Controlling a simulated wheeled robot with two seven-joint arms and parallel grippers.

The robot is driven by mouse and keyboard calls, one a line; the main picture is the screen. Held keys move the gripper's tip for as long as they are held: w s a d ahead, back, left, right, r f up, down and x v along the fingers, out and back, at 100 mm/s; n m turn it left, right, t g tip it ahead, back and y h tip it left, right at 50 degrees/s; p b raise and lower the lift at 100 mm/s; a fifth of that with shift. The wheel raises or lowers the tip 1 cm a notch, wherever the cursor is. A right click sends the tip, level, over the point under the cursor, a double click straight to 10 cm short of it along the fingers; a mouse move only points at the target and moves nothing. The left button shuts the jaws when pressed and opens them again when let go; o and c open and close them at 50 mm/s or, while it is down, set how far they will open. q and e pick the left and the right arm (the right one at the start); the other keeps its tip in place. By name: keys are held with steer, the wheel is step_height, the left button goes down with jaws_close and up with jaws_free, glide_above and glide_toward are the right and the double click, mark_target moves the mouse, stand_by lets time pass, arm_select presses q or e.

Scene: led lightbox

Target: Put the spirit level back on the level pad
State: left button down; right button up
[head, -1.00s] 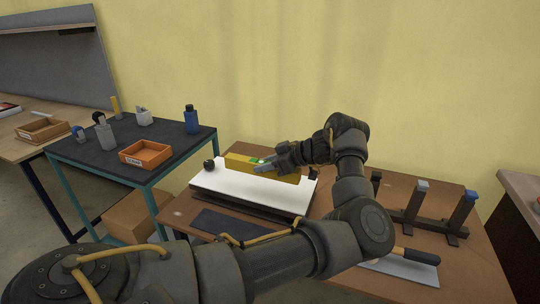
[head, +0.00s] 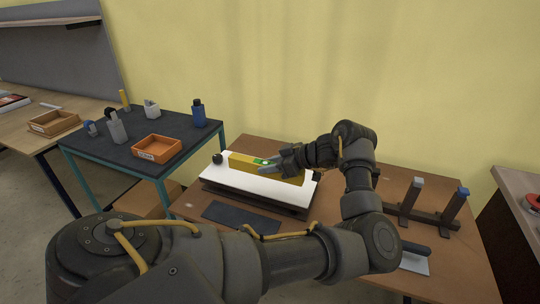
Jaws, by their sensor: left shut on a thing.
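The yellow spirit level (head: 241,161) with its green vial is along the back of the white lightbox top (head: 240,181). I cannot tell whether it touches the white surface. My left gripper (head: 270,166) is shut on the level near its middle, and the fingers hide part of it. A flat dark pad (head: 240,217), which looks like the level pad, lies bare on the brown table in front of the lightbox. My left forearm covers part of the pad's near edge. My right gripper is not in view.
A dark knob (head: 217,158) stands at the lightbox's back left corner. A rack with upright posts (head: 411,199) and a dark-handled trowel (head: 414,249) are on the right. A dark side table (head: 90,150) holds bottles and an orange tray (head: 157,148).

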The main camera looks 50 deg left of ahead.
arm_select(q)
steer(key=shift+r+p, duration=2.15)
steer(key=shift+r, duration=0.45)
steer(key=shift+f, duration=0.1)
